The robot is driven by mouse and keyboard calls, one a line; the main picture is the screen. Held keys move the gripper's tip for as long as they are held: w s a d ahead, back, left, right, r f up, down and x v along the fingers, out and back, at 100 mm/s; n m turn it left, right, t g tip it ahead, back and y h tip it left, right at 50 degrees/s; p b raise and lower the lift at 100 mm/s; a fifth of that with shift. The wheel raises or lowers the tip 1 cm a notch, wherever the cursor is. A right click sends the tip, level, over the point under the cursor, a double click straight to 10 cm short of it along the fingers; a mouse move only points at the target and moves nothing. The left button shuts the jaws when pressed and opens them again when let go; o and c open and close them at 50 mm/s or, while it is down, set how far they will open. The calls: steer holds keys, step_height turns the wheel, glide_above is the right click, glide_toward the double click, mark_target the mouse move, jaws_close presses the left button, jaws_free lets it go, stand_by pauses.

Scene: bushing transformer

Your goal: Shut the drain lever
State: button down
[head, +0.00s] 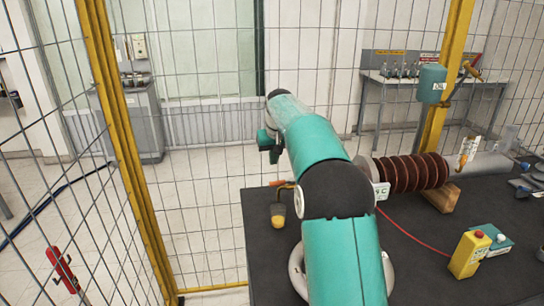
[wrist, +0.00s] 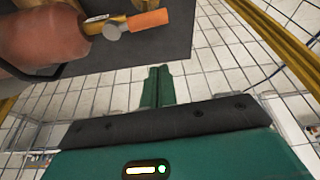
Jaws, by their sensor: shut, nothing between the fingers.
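The drain lever (wrist: 148,21) has an orange handle and shows at the top of the wrist view. It joins a metal and brass fitting beside a reddish-brown rounded body (wrist: 40,38). In the head view the lever (head: 284,186) is small and partly hidden by my arm, near the end of the ribbed brown bushing (head: 412,172). My gripper (wrist: 157,72) is shut and empty, its green fingertips apart from the lever. In the head view my gripper (head: 268,145) is beyond the table's far left corner, partly hidden by my arm.
A small cup with yellow contents (head: 278,214) stands below the lever on the dark table (head: 440,268). A yellow box with a red button (head: 468,254) is at the right. Wire mesh fencing with yellow posts (head: 128,150) encloses the area. Open floor lies left of the table.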

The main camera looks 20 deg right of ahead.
mark_target(283, 182)
step_height(283, 182, down, 6)
steer(key=s, duration=0.1)
steer(key=shift+s+a, duration=0.15)
steer(key=shift+s, duration=0.05)
stand_by(0.7)
steer(key=shift+s+n, duration=0.15)
steer(key=shift+n, duration=0.15)
